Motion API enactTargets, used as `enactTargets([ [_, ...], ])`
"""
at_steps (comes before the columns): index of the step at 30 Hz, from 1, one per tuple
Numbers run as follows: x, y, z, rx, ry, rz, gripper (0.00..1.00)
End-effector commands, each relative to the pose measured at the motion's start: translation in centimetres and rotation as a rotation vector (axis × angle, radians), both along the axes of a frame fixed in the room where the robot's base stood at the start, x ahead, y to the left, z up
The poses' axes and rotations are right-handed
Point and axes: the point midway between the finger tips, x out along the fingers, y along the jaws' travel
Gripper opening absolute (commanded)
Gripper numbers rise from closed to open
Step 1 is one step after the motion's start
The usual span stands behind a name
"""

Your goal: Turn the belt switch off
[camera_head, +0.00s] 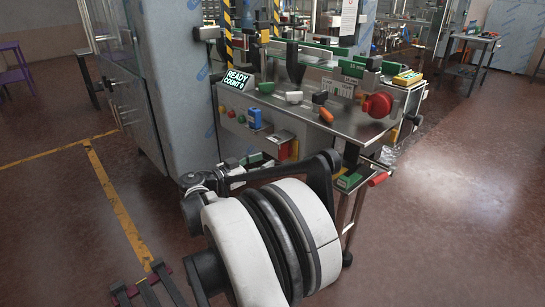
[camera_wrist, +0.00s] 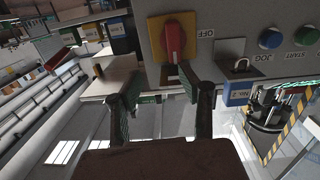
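The belt switch is a red rotary handle (camera_wrist: 174,40) on a yellow plate (camera_wrist: 156,30), set in a grey control panel (camera_wrist: 207,52). The wrist view shows it upside down. The handle lies along the picture's vertical, and the word OFF is printed beside the plate. My gripper (camera_wrist: 160,76) is open, its two fingers apart with nothing between them. Its tips are close to the handle's lower end in the wrist picture; I cannot tell whether they touch. In the head view the switch (camera_head: 284,146) is partly hidden near my gripper (camera_head: 252,168).
A blue padlock (camera_wrist: 237,92) hangs beside the switch. A blue JOG button (camera_wrist: 271,39) and a green START button (camera_wrist: 306,36) are farther right.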

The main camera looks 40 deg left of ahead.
Motion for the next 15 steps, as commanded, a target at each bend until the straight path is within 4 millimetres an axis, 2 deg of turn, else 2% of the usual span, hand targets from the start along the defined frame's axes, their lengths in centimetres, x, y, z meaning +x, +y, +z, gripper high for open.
enactTargets([
  [1, -0.8, 1.0, -0.6, 0.007, -0.023, 0.014, 0.38],
  [3, -1.3, 1.8, -0.6, 0.013, -0.045, 0.025, 0.38],
  [7, -1.0, 2.1, -0.6, 0.017, -0.057, 0.029, 0.38],
  [11, 0.5, 1.8, -0.6, 0.016, -0.056, 0.029, 0.38],
  [15, 3.0, 1.5, -0.7, 0.016, -0.055, 0.028, 0.38],
])
